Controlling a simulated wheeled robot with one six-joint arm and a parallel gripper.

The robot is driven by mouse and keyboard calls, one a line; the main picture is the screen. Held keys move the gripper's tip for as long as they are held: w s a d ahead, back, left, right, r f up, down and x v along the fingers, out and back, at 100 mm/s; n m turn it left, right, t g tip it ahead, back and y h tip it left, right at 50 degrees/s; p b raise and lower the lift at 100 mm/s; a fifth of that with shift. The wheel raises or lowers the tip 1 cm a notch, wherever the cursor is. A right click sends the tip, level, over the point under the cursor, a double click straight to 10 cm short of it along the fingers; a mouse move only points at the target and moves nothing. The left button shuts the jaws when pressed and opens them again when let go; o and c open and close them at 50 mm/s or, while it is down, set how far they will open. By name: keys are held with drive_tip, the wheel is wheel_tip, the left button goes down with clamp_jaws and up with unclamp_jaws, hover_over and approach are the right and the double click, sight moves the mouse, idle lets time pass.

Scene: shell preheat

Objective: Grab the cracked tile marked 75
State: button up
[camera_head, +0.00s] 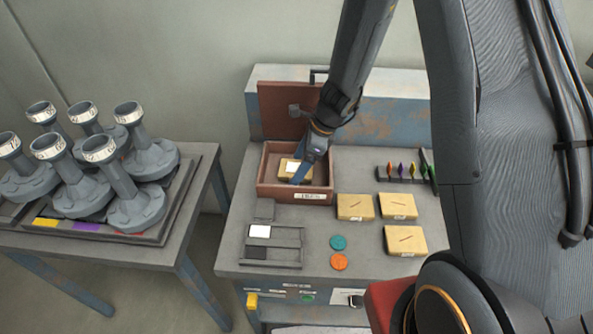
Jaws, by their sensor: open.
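My gripper (298,173) is open and points down into an open reddish-brown box (265,185). A tan tile (287,167) with a white patch lies in the box, beside and partly behind the fingers. I cannot tell whether they touch it. Three more tan tiles lie on the bench right of the box: one upper left (355,207), one upper right (397,206) and one lower right (405,240). Each has a dark reddish line like a crack and a small pale label. The marks are too small to read, so I cannot tell which tile is 75.
The box's lid (280,112) stands open behind it. A slotted tray (275,257), a teal disc (338,243) and an orange disc (340,262) lie in front. A rack of coloured pieces (403,173) is at right. Several grey flanged parts fill the left table (195,195).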

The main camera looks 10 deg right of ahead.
drive_tip(key=shift+f, duration=0.1)
drive_tip(key=c, duration=1.4)
drive_tip(key=shift+o, duration=0.2)
